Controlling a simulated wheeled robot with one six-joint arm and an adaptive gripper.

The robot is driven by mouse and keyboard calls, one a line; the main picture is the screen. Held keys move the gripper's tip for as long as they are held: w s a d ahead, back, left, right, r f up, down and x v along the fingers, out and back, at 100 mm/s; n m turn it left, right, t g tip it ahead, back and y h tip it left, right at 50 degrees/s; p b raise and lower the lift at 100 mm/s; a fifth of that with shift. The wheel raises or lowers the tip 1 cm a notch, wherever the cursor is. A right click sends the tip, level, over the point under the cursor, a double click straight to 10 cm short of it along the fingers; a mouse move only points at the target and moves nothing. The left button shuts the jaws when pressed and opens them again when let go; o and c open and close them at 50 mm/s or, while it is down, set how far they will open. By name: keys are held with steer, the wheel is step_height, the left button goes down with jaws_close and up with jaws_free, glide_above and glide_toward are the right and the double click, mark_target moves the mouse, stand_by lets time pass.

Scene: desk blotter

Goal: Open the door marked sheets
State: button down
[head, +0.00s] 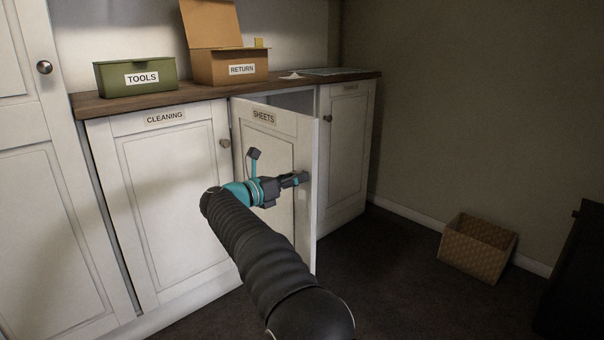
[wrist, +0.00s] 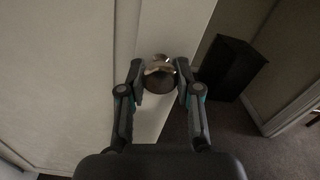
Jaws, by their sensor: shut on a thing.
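The white door marked SHEETS (head: 266,135) stands partly open in the head view, swung out from the cabinet with its hinge side at the left. A dark gap shows above and behind it. My gripper (head: 303,178) is at the door's free right edge, shut on its round knob. In the wrist view the knob (wrist: 159,80) sits between the two fingers of my gripper (wrist: 159,84), with the white door face (wrist: 178,30) behind it. The inside of the cabinet is mostly hidden by the door.
The CLEANING door (head: 165,200) at the left is closed, as is another labelled door (head: 345,150) at the right. A green TOOLS box (head: 135,76) and an open RETURN box (head: 230,68) stand on the countertop. A woven basket (head: 478,248) is on the floor at right.

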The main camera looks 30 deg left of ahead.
steer(key=shift+s+a+r, duration=0.1)
steer(key=shift+a, duration=0.05)
steer(key=c, duration=0.8)
jaws_free()
steer(key=v, duration=1.1)
steer(key=shift+s, duration=0.4)
